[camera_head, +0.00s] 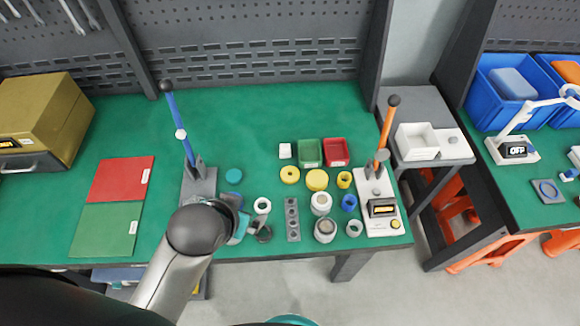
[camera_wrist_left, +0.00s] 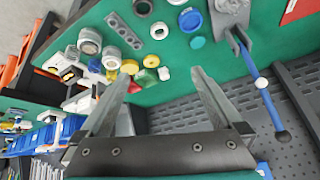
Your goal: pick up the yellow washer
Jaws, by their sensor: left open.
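Several yellow round parts lie in a row on the green table. A ring with a clear hole, the likeliest yellow washer (camera_head: 290,175), is at the left; a thicker yellow piece (camera_head: 317,180) is in the middle and a small yellow ring (camera_head: 344,180) at the right. In the left wrist view, yellow parts (camera_wrist_left: 130,66) show beyond the fingers, small. My left gripper (camera_head: 245,226) is above the table's front, left of and nearer than the yellow parts. Its fingers (camera_wrist_left: 160,75) are spread and empty in the wrist view. My right gripper is not visible.
A press with a blue lever (camera_head: 182,130) stands behind my left gripper; one with an orange lever (camera_head: 386,128) stands right. A green bin (camera_head: 309,152) and a red bin (camera_head: 336,152) sit behind the yellow parts. White, grey and blue rings crowd the front. The table's back middle is clear.

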